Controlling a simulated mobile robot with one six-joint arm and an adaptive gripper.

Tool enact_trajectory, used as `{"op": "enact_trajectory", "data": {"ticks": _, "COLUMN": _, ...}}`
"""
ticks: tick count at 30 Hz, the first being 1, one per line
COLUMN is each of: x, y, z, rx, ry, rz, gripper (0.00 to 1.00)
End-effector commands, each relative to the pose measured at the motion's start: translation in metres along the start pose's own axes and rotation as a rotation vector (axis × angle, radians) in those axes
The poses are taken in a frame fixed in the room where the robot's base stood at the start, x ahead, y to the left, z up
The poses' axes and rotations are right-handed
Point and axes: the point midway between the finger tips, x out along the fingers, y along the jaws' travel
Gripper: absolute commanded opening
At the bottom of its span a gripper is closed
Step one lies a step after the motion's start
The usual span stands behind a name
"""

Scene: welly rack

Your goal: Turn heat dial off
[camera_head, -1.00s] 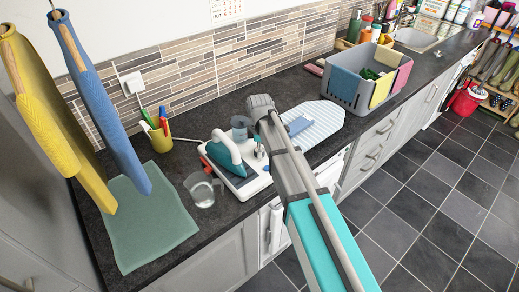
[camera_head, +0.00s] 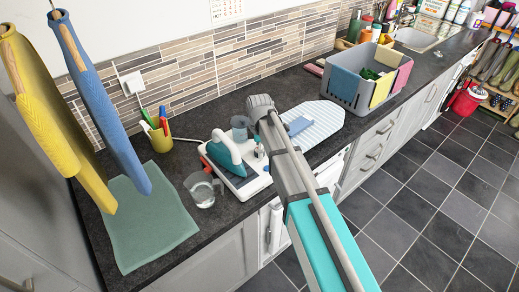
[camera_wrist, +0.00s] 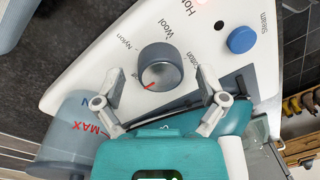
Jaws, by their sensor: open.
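The heat dial (camera_wrist: 160,66) is a round dark grey knob on the white sloped panel of the ironing station. A short red mark on it points to the lower left in the wrist view. Nylon, Wool and Cotton are printed around it. My gripper (camera_wrist: 161,78) is open, with one pale finger to each side of the dial and visible gaps between. I cannot tell how far the fingertips are above the panel. In the head view the station (camera_head: 245,189) stands on the counter with the teal iron (camera_head: 222,150) on it; my arm hides the dial.
A blue button (camera_wrist: 241,40) lies right of the dial, and a translucent tank (camera_wrist: 75,125) marked MAX is at lower left. A glass jug (camera_head: 203,191) stands left of the station. A striped ironing board (camera_head: 318,122) and a grey basket (camera_head: 345,87) are farther right.

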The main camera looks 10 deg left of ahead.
Motion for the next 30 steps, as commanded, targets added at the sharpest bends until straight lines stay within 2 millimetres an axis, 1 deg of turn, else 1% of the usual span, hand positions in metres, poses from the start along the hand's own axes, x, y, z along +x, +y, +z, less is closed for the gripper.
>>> {"op": "enact_trajectory", "data": {"ticks": 17, "x": -0.0001, "y": 0.0001, "z": 0.0001, "rx": 0.024, "ry": 0.002, "rz": 0.0, "gripper": 0.92}}
{"op": "enact_trajectory", "data": {"ticks": 23, "x": -0.0001, "y": 0.0, "z": 0.0003, "rx": 0.096, "ry": 0.007, "rz": 0.0, "gripper": 0.92}}
{"op": "enact_trajectory", "data": {"ticks": 30, "x": -0.0001, "y": 0.0, "z": 0.0006, "rx": 0.243, "ry": 0.016, "rz": 0.001, "gripper": 0.92}}
